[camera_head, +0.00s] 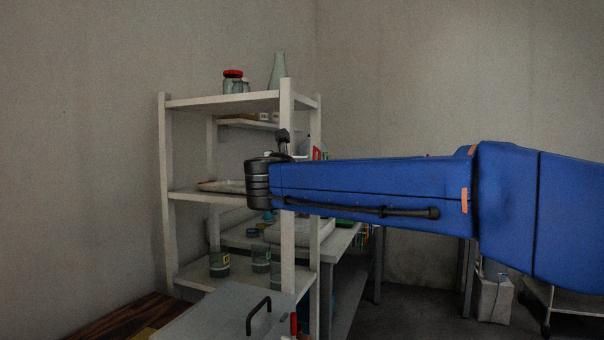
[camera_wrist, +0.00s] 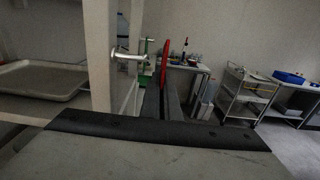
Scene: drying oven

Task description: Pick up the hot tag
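A thin red piece that looks like the hot tag (camera_wrist: 164,62) stands nearly edge-on at the middle of the wrist view. Its lower end meets the tips of my gripper (camera_wrist: 164,92), whose two dark grey fingers are close together with a narrow dark gap. The fingers look shut on it. A metal peg (camera_wrist: 128,55) sticks out from the white shelf post just left of the tag, and its end appears clear of the tag. In the head view a bit of red (camera_head: 317,153) shows above my blue arm; my gripper there is hidden.
A white shelf rack (camera_head: 164,190) stands close by, its post (camera_wrist: 99,50) just left of my gripper. It bears a tray (camera_wrist: 40,83), beakers (camera_head: 220,263) and a red-capped jar (camera_head: 233,82). A trolley (camera_wrist: 243,95) stands at the far right. Floor between is clear.

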